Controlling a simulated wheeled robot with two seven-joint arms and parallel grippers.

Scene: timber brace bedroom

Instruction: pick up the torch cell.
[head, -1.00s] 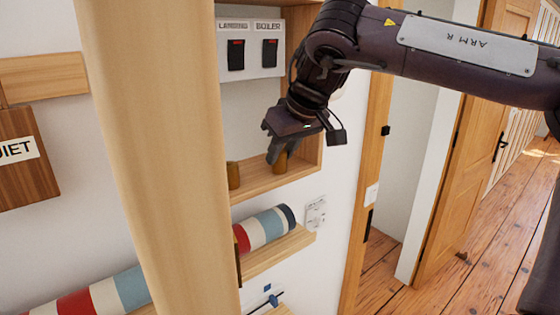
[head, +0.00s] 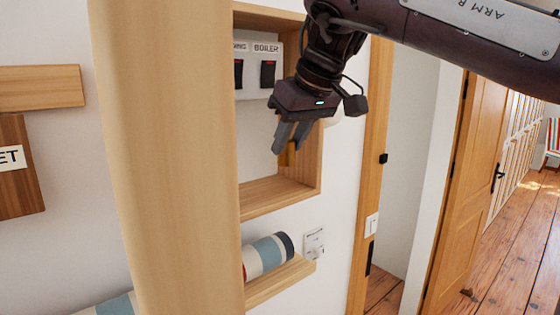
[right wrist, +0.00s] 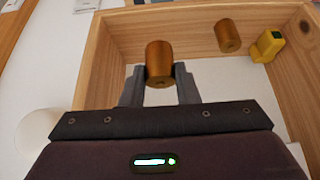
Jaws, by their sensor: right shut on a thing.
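A torch cell (right wrist: 159,63), a short copper-brown cylinder, is between the two grey fingers in the right wrist view. My right gripper (head: 284,147) is shut on it and holds it inside the wooden wall box, above the box's floor. In the head view only a small brown part of the cell (head: 291,155) shows behind the fingers. A second, similar brown cylinder (right wrist: 228,36) stands in the box in the right wrist view; the wooden post hides it in the head view. My left gripper is not in view.
The box's wooden side (head: 308,155) is close to the right of my gripper. A thick wooden post (head: 165,150) blocks the left. A yellow object (right wrist: 267,45) sits in the box corner. The BOILER switch panel (head: 262,70) is above; a striped roll (head: 268,254) lies on the shelf below.

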